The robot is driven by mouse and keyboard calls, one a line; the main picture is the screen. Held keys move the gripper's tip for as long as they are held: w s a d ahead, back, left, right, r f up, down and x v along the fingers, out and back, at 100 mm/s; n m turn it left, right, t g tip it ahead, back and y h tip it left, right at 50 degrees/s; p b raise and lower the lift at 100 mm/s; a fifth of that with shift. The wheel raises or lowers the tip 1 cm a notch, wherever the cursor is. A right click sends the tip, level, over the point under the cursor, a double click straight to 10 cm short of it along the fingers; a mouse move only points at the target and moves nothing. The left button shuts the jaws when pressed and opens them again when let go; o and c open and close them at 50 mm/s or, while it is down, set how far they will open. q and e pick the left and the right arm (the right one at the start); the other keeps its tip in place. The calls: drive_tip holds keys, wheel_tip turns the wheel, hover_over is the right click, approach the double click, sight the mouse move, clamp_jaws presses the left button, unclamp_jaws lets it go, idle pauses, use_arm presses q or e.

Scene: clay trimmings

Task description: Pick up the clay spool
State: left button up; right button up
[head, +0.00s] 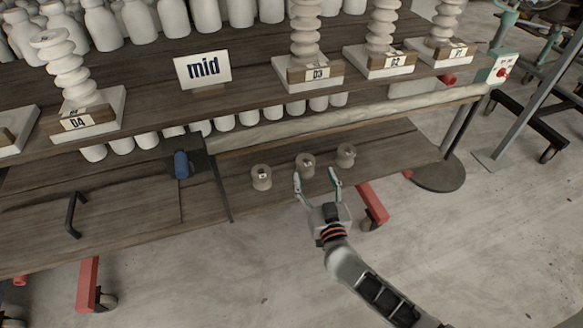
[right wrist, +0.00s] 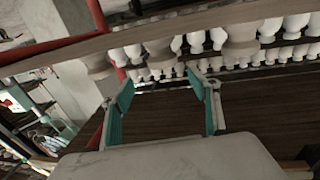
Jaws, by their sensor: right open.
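Each seems to carry a small label, too small to read. My left gripper is not in view.
A round dark base (head: 438,174) stands to the right.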

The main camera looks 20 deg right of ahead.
sight(308, 168)
drive_tip(key=shift+w+f, duration=0.3)
drive_tip(key=shift+w, duration=0.25)
drive_tip(key=shift+w+b, duration=0.4)
drive_tip(key=shift+w, duration=0.45)
drive_tip(key=w, duration=0.1)
drive_tip(key=w+b, duration=0.1)
drive_tip(key=w, duration=0.1)
drive_tip(key=w+b, duration=0.1)
drive_tip(key=shift+w+a+f, duration=0.1)
drive_tip(key=shift+w+f, duration=0.15)
drive_tip(key=shift+f, duration=0.1)
drive_tip(key=shift+w+r, duration=0.15)
drive_tip(key=shift+w, duration=0.15)
drive_tip(key=shift+w+r, duration=0.2)
drive_tip(key=shift+r, duration=0.05)
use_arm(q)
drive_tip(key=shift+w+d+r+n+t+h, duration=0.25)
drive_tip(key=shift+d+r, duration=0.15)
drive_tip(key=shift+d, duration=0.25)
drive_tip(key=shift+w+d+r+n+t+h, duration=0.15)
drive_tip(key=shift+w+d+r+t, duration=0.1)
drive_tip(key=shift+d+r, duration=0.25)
use_arm(e)
drive_tip(key=c, duration=1.4)
